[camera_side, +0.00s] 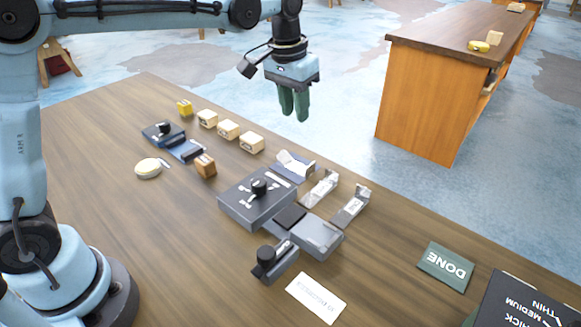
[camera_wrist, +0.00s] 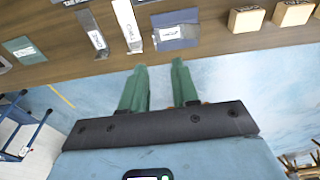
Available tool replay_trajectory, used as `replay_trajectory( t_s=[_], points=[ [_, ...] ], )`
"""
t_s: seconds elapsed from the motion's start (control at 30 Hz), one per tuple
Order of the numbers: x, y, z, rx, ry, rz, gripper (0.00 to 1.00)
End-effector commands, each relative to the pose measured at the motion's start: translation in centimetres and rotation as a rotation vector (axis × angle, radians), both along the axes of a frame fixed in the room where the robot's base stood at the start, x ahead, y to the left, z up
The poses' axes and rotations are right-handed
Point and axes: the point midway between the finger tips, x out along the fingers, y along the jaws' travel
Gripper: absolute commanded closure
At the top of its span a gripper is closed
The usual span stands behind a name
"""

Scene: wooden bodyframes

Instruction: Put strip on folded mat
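Two narrow pale strip-like pieces lie side by side near the far edge of the table: a whitish one (camera_side: 319,188) and a greyer one (camera_side: 351,206). In the wrist view they show as a white strip (camera_wrist: 127,25) and a grey strip (camera_wrist: 92,32). I cannot tell which is the task's strip. Beside the white one is a small blue-grey piece (camera_side: 297,172), possibly the folded mat, with a whitish item on it; it also shows in the wrist view (camera_wrist: 177,43). My gripper (camera_side: 294,105) is raised beyond the table's far edge, its green fingers (camera_wrist: 159,82) apart and empty.
A grey fixture with a black knob (camera_side: 259,187) stands mid-table, with a small black-knobbed block (camera_side: 266,258) in front. Several wooden blocks (camera_side: 228,129) line the far edge. A green DONE card (camera_side: 444,267) lies right. The near left tabletop is mostly clear.

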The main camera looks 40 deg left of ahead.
Motion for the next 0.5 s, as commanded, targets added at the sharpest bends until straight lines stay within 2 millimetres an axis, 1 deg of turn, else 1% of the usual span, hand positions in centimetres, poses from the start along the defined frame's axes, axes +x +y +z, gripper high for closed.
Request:
replay_trajectory(
  t_s=[0.03, 0.1, 0.23, 0.37, 0.5],
  points=[
    [-1.3, 0.4, 0.6, -0.001, -0.029, 0.002, 0.70],
    [-2.9, 0.9, 1.2, -0.003, -0.072, 0.002, 0.70],
    [-6.0, 1.7, 1.7, -0.005, -0.151, 0.002, 0.70],
    [-9.1, 2.5, 1.6, -0.005, -0.230, 0.003, 0.70],
    [-12.4, 3.2, 0.6, -0.002, -0.315, 0.003, 0.70]
  ],
)
